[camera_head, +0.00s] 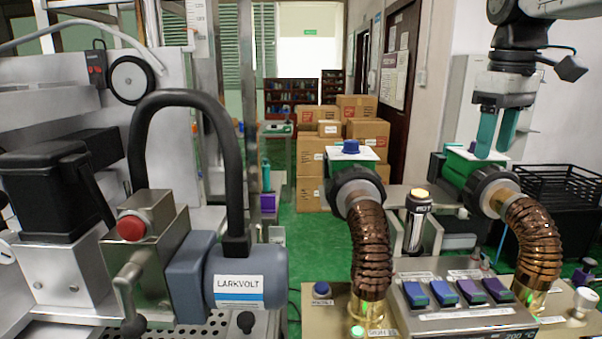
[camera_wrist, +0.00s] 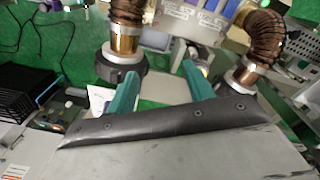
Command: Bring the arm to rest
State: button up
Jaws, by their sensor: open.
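My gripper (camera_head: 496,130) hangs at the upper right of the head view, with its two teal fingers pointing down and spread apart. Nothing shows between the fingers. It appears above or in front of the right green unit (camera_head: 457,168), close to the right black nozzle ring (camera_head: 489,190); the exact gap cannot be told. In the wrist view the two teal fingers (camera_wrist: 160,92) are also apart, on either side of a pale surface. A dark bar across the lower part of the wrist view hides the area nearest the camera.
A black crate (camera_head: 570,190) stands at right. Cardboard boxes (camera_head: 355,130) stack behind. A grey LARKVOLT motor (camera_head: 245,280) and metal machine fill the left.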

jog(key=s+a+f+m, duration=0.2)
jog(key=s+f, duration=0.8)
jog(key=s+a+f+m, duration=0.3)
jog(key=s+f, duration=0.7)
jog(key=s, duration=0.1)
jog(key=shift+s+a+m+t, duration=0.3)
jog(key=shift+t, duration=0.1)
